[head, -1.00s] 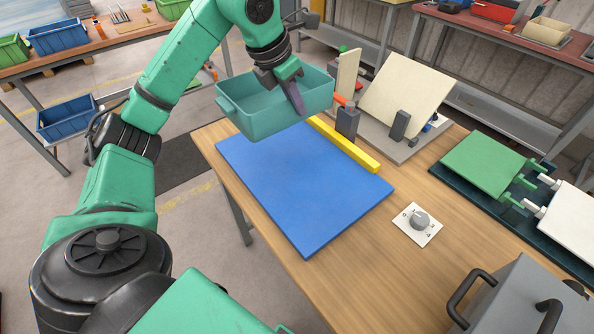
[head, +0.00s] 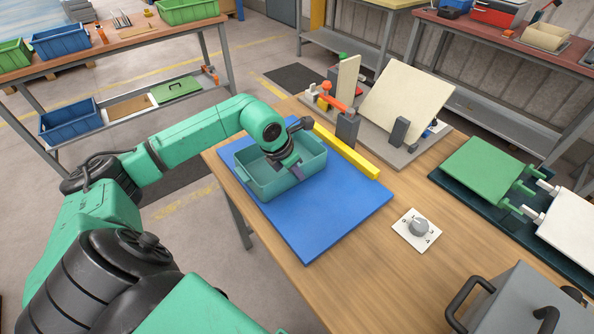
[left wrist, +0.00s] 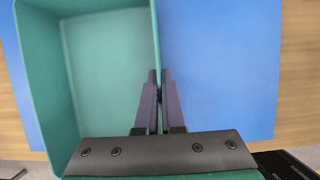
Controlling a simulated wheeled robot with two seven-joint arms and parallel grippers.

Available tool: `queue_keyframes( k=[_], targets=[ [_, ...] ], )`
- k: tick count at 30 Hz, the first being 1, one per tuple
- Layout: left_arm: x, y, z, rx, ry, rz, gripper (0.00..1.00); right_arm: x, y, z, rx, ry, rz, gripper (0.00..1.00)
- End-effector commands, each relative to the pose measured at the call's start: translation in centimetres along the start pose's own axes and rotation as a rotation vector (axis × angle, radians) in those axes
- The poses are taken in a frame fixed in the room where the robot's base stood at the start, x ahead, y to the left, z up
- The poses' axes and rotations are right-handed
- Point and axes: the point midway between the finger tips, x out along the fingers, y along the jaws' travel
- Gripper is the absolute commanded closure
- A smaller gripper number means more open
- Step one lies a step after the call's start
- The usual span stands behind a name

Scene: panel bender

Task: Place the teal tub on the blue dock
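The teal tub (head: 262,184) is upright over the far left part of the blue dock (head: 320,215), its left end near the dock's left edge. It looks to be down on the dock, though its underside is hidden. My left gripper (head: 298,172) is shut on the tub's wall on the near right side. In the left wrist view the two dark fingers (left wrist: 159,78) pinch that wall, with the empty tub (left wrist: 105,70) on the left and bare dock (left wrist: 220,70) on the right. My right gripper is not in view.
A yellow bar (head: 345,150) runs along the dock's far right edge. A fixture with a cream panel (head: 408,100) stands behind it. A dial plate (head: 417,230), a green panel (head: 485,165) and a grey box with handles (head: 525,305) are to the right.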

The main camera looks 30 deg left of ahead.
Motion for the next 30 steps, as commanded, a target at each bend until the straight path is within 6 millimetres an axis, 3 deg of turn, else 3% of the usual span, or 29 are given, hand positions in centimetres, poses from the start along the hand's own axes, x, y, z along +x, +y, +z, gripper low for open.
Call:
queue_keyframes(
  k=[1,3,16,30],
  targets=[
    [0.1,0.0,0.0,0.0,0.0,0.0,0.88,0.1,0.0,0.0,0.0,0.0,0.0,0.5],
    [0.0,0.0,0.0,0.0,0.0,0.0,0.65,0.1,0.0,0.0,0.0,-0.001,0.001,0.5],
    [-0.9,0.2,0.0,0.0,0.0,0.004,0.65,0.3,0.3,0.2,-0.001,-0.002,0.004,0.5],
    [-11.0,0.1,0.0,0.0,-0.001,0.003,0.65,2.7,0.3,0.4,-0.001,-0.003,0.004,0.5]
  ],
)
